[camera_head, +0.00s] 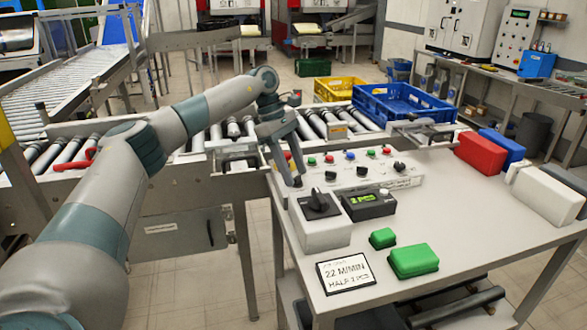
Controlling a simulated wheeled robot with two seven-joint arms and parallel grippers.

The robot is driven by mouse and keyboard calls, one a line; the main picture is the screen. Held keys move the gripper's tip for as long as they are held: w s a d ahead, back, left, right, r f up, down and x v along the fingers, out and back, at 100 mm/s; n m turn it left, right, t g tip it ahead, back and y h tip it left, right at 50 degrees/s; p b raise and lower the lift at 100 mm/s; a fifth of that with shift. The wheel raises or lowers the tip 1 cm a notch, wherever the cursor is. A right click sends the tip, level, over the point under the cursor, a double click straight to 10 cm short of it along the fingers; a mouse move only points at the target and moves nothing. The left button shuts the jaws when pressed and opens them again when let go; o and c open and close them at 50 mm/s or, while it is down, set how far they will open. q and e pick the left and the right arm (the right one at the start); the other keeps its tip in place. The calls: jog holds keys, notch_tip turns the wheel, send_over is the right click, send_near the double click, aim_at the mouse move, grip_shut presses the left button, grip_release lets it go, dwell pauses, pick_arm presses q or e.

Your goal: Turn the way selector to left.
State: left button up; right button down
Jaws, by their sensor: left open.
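A sloped grey control panel (345,183) stands at the back left of the table, with several coloured buttons and small black knobs. The black knobs include one at the left (330,175), one in the middle (362,171) and one at the right (398,166). Their labels are too small to read, so I cannot tell which is the way selector or where it points. A larger black dial (318,203) sits on a white box in front. My left gripper (291,180) is open and empty, fingers down, at the panel's left end, hiding part of it. My right gripper is out of view.
A small green-lit display (368,204) stands beside the dial. Green blocks (413,261) and a "22 M/MIN" card (346,272) lie in front. Red, blue and white blocks (481,152) line the right side. A blue crate (402,105) rests on the roller conveyor behind.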

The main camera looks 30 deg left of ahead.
pick_arm(q)
jog(key=shift+f, duration=0.1)
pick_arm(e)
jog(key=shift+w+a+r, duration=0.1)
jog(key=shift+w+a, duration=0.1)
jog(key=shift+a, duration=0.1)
pick_arm(q)
jog(key=c, duration=1.1)
jog(key=shift+o, duration=0.2)
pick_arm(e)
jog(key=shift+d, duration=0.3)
